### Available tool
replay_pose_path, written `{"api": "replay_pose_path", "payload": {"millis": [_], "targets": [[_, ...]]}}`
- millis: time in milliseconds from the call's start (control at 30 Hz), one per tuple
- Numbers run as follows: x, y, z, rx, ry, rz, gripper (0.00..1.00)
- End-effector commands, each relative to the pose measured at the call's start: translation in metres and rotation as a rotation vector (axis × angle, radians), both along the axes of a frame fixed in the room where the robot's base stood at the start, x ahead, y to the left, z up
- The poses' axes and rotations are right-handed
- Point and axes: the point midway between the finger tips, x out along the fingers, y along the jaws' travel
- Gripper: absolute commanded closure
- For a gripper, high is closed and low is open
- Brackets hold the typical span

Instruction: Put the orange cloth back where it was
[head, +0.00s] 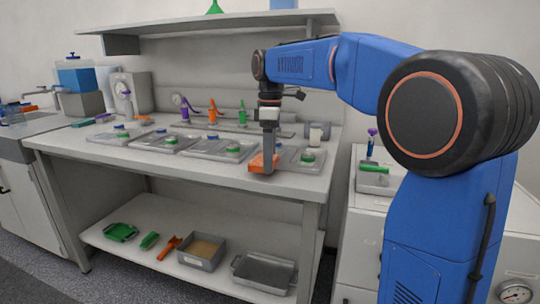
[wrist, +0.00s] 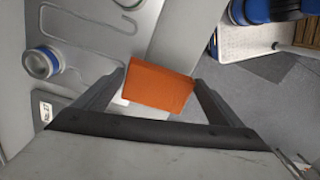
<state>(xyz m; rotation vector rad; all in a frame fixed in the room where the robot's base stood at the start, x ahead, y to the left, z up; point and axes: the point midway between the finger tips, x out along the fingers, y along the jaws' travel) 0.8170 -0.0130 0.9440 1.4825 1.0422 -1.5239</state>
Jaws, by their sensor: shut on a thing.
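The orange cloth (head: 258,162) is a small folded block at the front edge of the workbench in the head view. My gripper (head: 268,168) points down at it. In the wrist view the cloth (wrist: 160,87) lies between the two fingers of my gripper (wrist: 160,88), which are shut on it. Part of the cloth is hidden behind the fingers in the head view. I cannot tell whether the cloth touches the bench top or hangs just above it.
Several grey trays with round-capped pieces (head: 233,149) line the bench top (head: 110,155). Upright tools stand behind them. A lower shelf (head: 140,262) holds a grey bin (head: 202,262) and a tray (head: 264,283). A side cabinet (head: 345,235) stands right of the bench.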

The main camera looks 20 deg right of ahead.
Motion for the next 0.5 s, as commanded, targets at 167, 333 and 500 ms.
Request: {"api": "replay_pose_path", "payload": {"millis": [167,333,500], "targets": [[0.0000,0.0000,-0.0012,0.000,0.000,0.000,0.46],[0.0001,0.0000,-0.0052,0.000,0.000,0.000,0.46],[0.0001,0.0000,-0.0060,0.000,0.000,0.000,0.00]]}}
